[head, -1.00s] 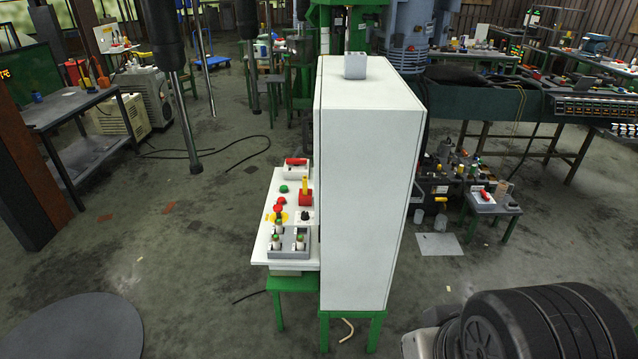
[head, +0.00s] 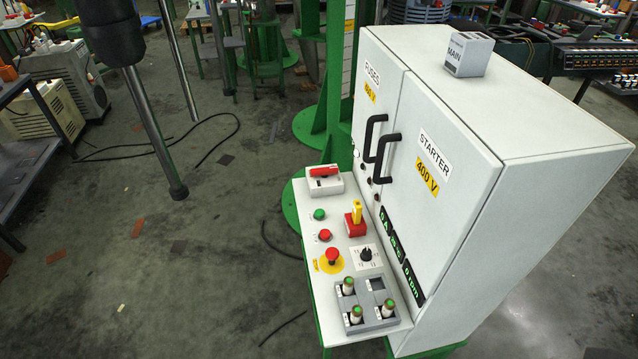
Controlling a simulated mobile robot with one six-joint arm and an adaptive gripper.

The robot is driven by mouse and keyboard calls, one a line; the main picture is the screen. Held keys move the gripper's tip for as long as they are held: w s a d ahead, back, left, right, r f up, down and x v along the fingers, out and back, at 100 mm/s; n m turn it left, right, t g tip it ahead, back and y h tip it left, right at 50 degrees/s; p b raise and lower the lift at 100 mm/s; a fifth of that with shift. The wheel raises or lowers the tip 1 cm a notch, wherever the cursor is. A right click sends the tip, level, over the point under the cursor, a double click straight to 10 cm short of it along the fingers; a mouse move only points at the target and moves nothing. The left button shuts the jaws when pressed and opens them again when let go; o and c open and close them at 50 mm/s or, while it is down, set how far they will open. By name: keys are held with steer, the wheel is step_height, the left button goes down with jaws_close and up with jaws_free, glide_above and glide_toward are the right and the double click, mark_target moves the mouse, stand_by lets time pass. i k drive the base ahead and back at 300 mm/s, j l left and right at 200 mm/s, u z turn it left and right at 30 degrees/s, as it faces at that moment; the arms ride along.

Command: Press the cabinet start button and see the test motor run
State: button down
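The white cabinet (head: 412,150) has two closed doors marked FUSES and STARTER 400 V, with black handles. On its sloping control panel (head: 345,215) are a green button (head: 319,214), a red button (head: 325,235), and a red mushroom button (head: 333,256) on a yellow ring. The green button looks like the start button; its label is too small to read. Green readouts (head: 400,254) on the cabinet front include one that seems to read 0 rpm. I cannot identify the test motor. My gripper is not recognisable in view.
The panel also carries a red-handled switch (head: 325,178), a yellow-and-red key-like part (head: 355,219), a black rotary knob (head: 366,254) and a grey holder (head: 377,313) with green-tipped pieces. A dark hanging rod (head: 150,130) stands left of the panel.

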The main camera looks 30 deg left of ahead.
mark_target(319, 213)
steer(key=j+z, duration=0.1)
steer(key=j, duration=2.35)
steer(key=i, duration=0.5)
